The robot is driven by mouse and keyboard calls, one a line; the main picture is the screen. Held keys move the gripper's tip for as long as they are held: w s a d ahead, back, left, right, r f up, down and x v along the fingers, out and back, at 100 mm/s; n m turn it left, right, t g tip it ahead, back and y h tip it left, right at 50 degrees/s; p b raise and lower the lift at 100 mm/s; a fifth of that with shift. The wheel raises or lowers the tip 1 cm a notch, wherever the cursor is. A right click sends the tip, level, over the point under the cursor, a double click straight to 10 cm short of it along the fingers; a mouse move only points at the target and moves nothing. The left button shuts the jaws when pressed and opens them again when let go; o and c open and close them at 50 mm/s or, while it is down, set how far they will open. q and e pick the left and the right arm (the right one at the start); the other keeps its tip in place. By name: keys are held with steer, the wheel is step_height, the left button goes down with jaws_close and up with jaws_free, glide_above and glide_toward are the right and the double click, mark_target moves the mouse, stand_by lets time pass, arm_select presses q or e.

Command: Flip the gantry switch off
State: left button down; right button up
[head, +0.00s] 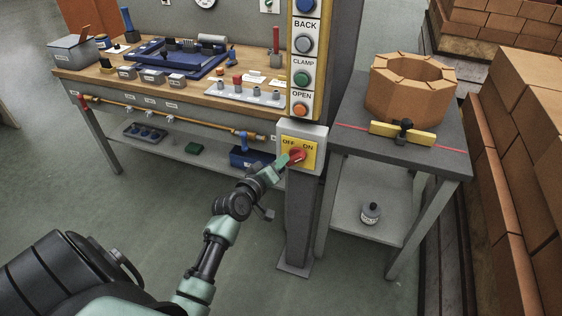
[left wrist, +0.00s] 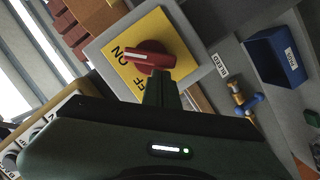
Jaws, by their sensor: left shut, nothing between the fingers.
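The gantry switch is a red rotary knob (head: 297,155) on a yellow plate (head: 311,157) marked OFF at left and ON at right. The plate is on a grey box on the post below the button column. In the left wrist view the knob (left wrist: 150,57) is large, and its white-marked end points toward the ON lettering. My left gripper (head: 284,161) is shut and empty. Its fingertips (left wrist: 159,76) are right at the knob, on the OFF side; I cannot tell whether they touch it. My right gripper is not in view.
Buttons BACK (head: 303,44), CLAMP (head: 301,78) and OPEN (head: 300,109) sit above the switch. A workbench with tools (head: 85,75) stands left. A grey table (head: 440,150) with a brick ring (head: 405,95) stands right. Brick stacks (head: 525,130) line the right edge. Floor in front is clear.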

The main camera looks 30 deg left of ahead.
arm_select(q)
steer(key=shift+f+n+b, duration=0.2)
steer(key=shift+n+b, duration=0.1)
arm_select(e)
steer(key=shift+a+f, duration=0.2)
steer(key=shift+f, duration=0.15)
